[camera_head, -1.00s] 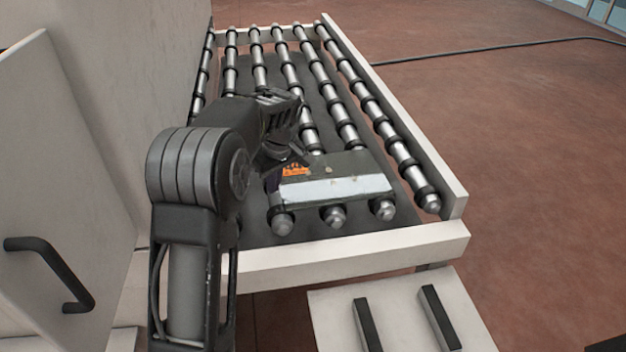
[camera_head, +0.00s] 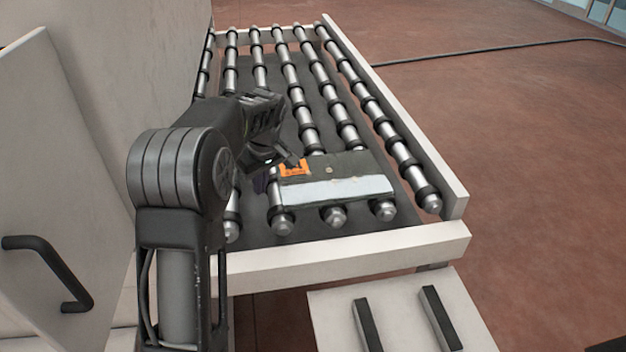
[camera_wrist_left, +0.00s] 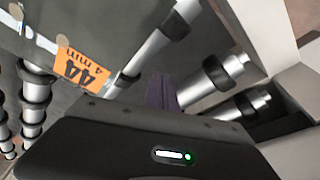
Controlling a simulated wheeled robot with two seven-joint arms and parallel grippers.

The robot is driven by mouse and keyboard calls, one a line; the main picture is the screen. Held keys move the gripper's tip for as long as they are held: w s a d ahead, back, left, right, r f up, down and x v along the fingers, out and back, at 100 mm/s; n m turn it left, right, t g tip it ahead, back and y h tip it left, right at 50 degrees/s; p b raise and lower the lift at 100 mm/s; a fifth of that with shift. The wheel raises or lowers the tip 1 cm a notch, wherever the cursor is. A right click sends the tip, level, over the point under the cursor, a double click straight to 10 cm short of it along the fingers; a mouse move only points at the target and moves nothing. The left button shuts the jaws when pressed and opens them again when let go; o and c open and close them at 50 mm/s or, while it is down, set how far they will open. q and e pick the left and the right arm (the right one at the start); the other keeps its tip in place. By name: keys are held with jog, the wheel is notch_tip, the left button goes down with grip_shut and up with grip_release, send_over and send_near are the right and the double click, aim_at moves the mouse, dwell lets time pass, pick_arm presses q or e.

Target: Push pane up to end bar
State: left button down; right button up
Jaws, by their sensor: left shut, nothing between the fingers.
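The pane (camera_head: 345,168) is a small dark grey plate with a light strip along its near side and an orange label at its left corner. It lies flat on the rollers, close to the near end of the roller bed. A white bar (camera_head: 345,255) crosses that near end; roller ends show between it and the pane. My left gripper (camera_head: 264,181) is shut and empty, low beside the pane's left edge. Whether it touches the pane cannot be told. In the left wrist view the labelled pane (camera_wrist_left: 104,28) is at upper left and the dark fingers (camera_wrist_left: 161,91) are at centre.
The roller bed (camera_head: 308,115) extends away, with free rollers beyond the pane. A white side rail (camera_head: 405,125) borders it on the right and a tall pale machine panel (camera_head: 110,70) stands left. A pale shelf with dark strips (camera_head: 400,310) is in front.

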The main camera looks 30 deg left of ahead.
pick_arm(q)
jog(key=a+p+v, duration=0.1)
jog(key=p+v, duration=0.4)
jog(key=v, duration=0.2)
jog(key=shift+w+a+r+p, duration=0.3)
jog(key=shift+r+p, duration=0.05)
jog(key=shift+r, duration=0.25)
